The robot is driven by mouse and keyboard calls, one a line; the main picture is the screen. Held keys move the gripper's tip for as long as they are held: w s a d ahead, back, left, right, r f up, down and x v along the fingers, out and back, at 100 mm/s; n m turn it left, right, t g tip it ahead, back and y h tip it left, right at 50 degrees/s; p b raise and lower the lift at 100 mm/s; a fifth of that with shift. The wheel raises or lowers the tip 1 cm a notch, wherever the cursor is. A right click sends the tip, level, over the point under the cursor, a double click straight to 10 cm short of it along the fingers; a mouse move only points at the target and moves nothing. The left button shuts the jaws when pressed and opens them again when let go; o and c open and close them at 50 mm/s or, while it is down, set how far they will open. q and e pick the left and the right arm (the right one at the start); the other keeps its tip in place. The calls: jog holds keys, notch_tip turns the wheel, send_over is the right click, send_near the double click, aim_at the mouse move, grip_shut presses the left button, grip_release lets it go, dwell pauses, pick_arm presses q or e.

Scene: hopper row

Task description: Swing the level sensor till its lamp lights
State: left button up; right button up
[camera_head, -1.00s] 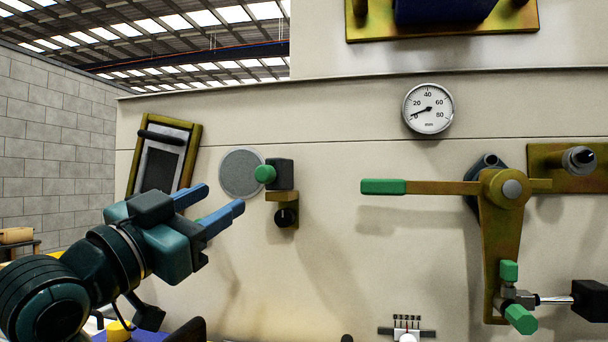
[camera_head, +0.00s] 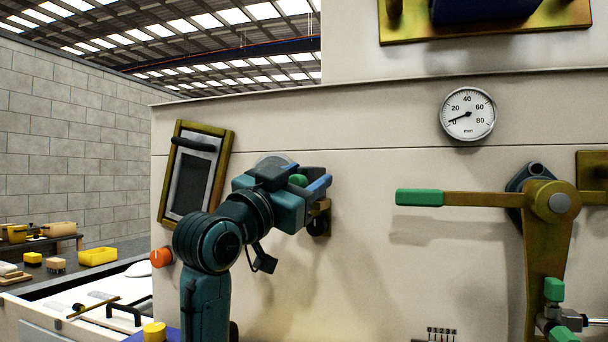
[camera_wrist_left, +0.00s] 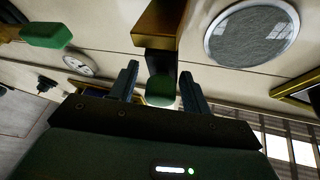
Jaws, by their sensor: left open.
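A green knob (camera_head: 298,181) on a dark block beside a round grey disc (camera_head: 273,161) looks like the level sensor. My left gripper (camera_head: 320,181) is open at it and covers most of it in the head view. In the left wrist view the green knob (camera_wrist_left: 160,90) sits between the two open fingers (camera_wrist_left: 159,73), with the disc (camera_wrist_left: 251,34) to the right. I cannot tell whether the fingers touch it. The brass bracket (camera_wrist_left: 158,24) shows above the knob. I see no lit lamp on the sensor. My right gripper is not in view.
A lever with a green handle (camera_head: 419,198) sticks out on the right, below a round gauge (camera_head: 468,114). A brass-framed panel (camera_head: 194,174) is left of the sensor. An orange knob (camera_head: 161,257) sits low on the left. The wall between sensor and lever is bare.

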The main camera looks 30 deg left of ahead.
pick_arm(q)
jog(key=shift+w, duration=0.15)
jog(key=shift+c, duration=0.3)
jog(key=c, duration=0.7)
jog(key=shift+a+m+h, duration=0.1)
jog(key=shift+m+h, duration=0.2)
jog(key=shift+h, duration=0.1)
jog(key=shift+a+f+m+h, duration=0.15)
jog(key=shift+m+h, duration=0.35)
jog(key=shift+h, duration=0.4)
jog(key=shift+m+g+h, duration=0.4)
jog(key=shift+g+h, duration=0.1)
jog(key=shift+h, duration=0.4)
